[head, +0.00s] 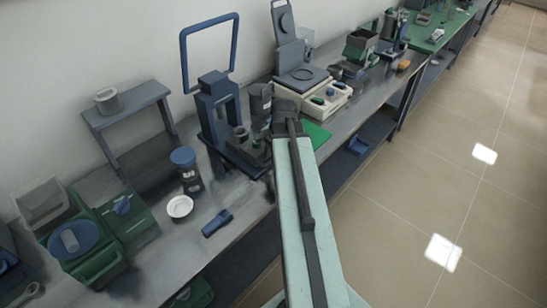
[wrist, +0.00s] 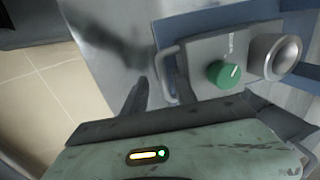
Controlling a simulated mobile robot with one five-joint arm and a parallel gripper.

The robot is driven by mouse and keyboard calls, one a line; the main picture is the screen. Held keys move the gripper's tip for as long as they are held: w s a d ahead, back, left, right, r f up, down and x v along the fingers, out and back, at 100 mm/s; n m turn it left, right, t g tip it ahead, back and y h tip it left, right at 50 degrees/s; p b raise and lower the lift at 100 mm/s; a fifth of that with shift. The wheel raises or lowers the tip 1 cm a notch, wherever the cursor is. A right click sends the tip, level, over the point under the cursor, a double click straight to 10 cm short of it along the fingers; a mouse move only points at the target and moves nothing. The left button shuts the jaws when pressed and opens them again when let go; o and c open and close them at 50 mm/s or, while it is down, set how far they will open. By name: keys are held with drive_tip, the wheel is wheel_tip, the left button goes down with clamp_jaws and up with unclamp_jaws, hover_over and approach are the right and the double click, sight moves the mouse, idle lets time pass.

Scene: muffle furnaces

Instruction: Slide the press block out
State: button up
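The press block (wrist: 205,52) is a grey block with a handle (wrist: 163,68) on its near left side, a green knob (wrist: 228,74) and a metal cylinder (wrist: 275,56) on it. It sits at the blue press base (wrist: 222,20). My gripper (wrist: 161,83) has its two dark fingers apart, one on each side of the handle; contact is not clear. In the head view the blue press (head: 214,106) stands on the bench, left of my arm's end. There my arm and the clutter partly hide the block and my fingers.
The grey bench (head: 152,247) carries a dark jar with a blue lid (head: 188,170), a white dish (head: 179,206) and a blue tool (head: 217,222) in front of the press. A balance (head: 311,92) and a green mat (head: 316,134) are beyond. The tiled floor at right is clear.

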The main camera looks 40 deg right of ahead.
wheel_tip(320, 180, up, 8)
drive_tip(key=s+p, duration=0.1)
drive_tip(key=p, duration=0.6)
drive_tip(key=shift+s+d+f, duration=0.15)
drive_tip(key=shift+s+f, duration=0.05)
drive_tip(key=shift+s, duration=0.05)
drive_tip(key=shift+w, duration=0.1)
drive_tip(key=w+a+n, duration=0.2)
drive_tip(key=w+a, duration=0.1)
drive_tip(key=a, duration=0.6)
drive_tip(key=w+a+n, duration=0.2)
drive_tip(key=w+a, duration=0.2)
drive_tip(key=a, duration=0.6)
drive_tip(key=s+a+n+g, duration=0.2)
drive_tip(key=s+a+n, duration=0.1)
drive_tip(key=a+n, duration=0.9)
drive_tip(key=shift+s+a+f, duration=0.2)
drive_tip(key=shift+a+f, duration=0.05)
drive_tip(key=shift+a, duration=0.25)
